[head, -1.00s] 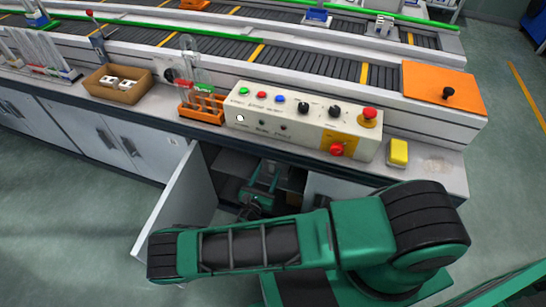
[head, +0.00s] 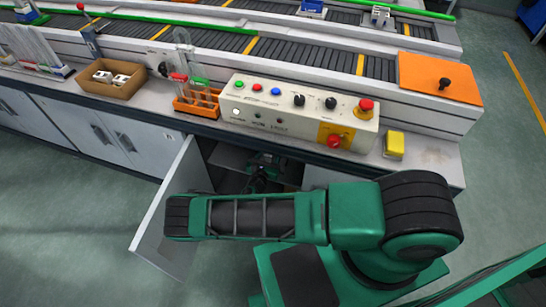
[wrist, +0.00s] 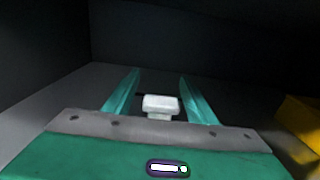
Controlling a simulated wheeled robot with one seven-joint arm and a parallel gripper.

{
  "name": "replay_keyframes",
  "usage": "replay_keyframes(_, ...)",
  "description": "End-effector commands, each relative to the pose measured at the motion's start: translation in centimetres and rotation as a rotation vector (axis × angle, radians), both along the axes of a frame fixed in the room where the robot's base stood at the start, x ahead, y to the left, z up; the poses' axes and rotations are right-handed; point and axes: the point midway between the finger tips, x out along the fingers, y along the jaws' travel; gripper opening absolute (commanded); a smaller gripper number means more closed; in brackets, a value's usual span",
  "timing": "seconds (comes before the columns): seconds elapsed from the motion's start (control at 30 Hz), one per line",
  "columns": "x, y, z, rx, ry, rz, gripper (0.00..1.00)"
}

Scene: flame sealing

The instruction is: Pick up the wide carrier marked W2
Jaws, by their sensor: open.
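In the wrist view a small white block with a wider flat top (wrist: 160,104) stands on the dark cabinet floor. No W2 mark is legible on it, so I cannot tell if it is the wide carrier. My gripper (wrist: 158,92) is open, with its two green fingers on either side of the white block. I see no contact between them. In the head view my gripper's end is inside the open cabinet under the bench and its fingertips are hidden.
An open cabinet door (head: 172,215) stands left of my arm. Dark cabinet walls surround the gripper. A yellow object (wrist: 299,128) lies close on the right. Above, the bench carries a control box (head: 298,112), an orange rack (head: 196,103) and a yellow block (head: 394,145).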

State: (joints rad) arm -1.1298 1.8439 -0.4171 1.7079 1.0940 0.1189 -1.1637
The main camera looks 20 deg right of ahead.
Motion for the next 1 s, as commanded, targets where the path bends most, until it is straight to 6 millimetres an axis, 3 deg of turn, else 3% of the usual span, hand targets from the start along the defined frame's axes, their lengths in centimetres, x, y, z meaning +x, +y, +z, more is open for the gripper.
replay_keyframes(0.2, 0.1, -0.06, 0.01, 0.0, 0.0, 0.0, 0.49)
replay_keyframes(0.4, 0.08, -0.04, 0.02, 0.0, 0.0, 0.0, 0.01)
replay_keyframes(1.0, 0.08, -0.12, 0.03, 0.001, -0.001, -0.001, 0.0)
